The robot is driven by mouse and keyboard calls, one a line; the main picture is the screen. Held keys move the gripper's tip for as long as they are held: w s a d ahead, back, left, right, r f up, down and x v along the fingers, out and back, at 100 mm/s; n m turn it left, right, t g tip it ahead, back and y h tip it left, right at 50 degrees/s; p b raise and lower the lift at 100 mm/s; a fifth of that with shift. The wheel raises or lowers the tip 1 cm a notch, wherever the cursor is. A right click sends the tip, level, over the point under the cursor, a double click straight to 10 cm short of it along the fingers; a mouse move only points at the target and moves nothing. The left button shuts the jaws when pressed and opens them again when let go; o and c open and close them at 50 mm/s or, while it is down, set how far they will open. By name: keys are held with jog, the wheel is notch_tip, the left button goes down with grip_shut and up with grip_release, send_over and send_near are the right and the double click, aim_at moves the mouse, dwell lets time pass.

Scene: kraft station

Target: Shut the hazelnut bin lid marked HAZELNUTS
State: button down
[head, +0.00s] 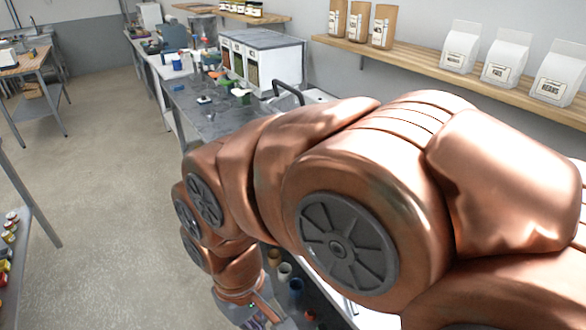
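No lid marked HAZELNUTS can be made out in the head view. A white bin unit (268,43) with clear-fronted compartments stands on the far part of the grey counter. Its contents look brown and green, and any labels on it are too small to read. I cannot tell whether it includes the hazelnut bin. My copper-coloured arm fills the middle and right and hides much of the counter. The arm bends down to the bottom edge, and my gripper's fingers do not show.
A wooden shelf (405,60) on the right wall holds brown pouches (383,26) and white bags (461,47). Small cups (296,288) stand beside my wrist. Small jars (9,236) sit on a rack at the left edge. The floor (100,170) at left is clear.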

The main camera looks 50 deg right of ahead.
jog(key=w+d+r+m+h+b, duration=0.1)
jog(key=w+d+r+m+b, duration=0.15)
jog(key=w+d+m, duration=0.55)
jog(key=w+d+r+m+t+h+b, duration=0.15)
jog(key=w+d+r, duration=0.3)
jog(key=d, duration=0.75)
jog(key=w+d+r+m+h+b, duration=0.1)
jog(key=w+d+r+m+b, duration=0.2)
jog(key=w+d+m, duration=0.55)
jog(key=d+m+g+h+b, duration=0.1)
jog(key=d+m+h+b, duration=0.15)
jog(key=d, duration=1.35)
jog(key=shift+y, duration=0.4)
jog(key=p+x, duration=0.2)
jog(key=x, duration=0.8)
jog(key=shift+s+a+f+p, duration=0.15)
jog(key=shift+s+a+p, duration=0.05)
jog(key=shift+p, duration=0.1)
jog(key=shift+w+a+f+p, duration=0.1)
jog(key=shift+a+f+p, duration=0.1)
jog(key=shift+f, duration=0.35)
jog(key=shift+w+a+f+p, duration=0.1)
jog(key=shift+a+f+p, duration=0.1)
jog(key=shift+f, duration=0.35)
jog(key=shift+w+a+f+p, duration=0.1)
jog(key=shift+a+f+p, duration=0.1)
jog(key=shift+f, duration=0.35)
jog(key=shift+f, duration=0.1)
